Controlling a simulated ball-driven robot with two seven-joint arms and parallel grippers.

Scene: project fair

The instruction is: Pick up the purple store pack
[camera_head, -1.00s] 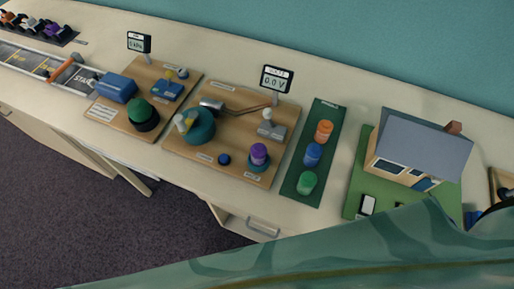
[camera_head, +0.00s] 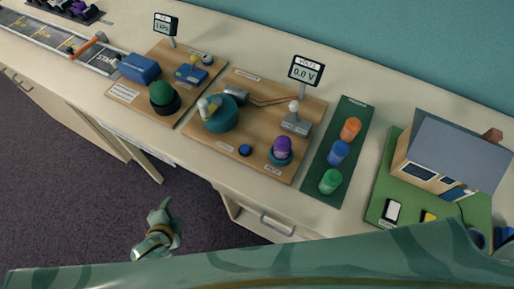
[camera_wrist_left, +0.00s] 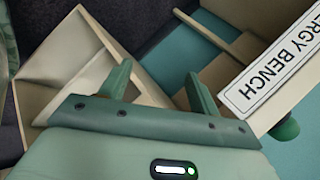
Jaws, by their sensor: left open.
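The purple store pack (camera_head: 282,145) is a small upright cylinder. It sits in a round teal holder (camera_head: 279,160) at the front right of the wooden board with the volt meter. My left gripper (camera_head: 161,208) is in front of the bench, over the dark floor, well to the left of the pack and apart from it. In the left wrist view its two green fingers (camera_wrist_left: 158,78) stand apart with nothing between them. The pack does not show in that view. My right gripper is not in view.
Orange (camera_head: 350,129), blue (camera_head: 339,152) and green (camera_head: 330,181) packs stand on a green strip right of the board. A teal round device (camera_head: 221,117) and a volt display (camera_head: 306,70) share the board. A model house (camera_head: 445,150) stands farther right.

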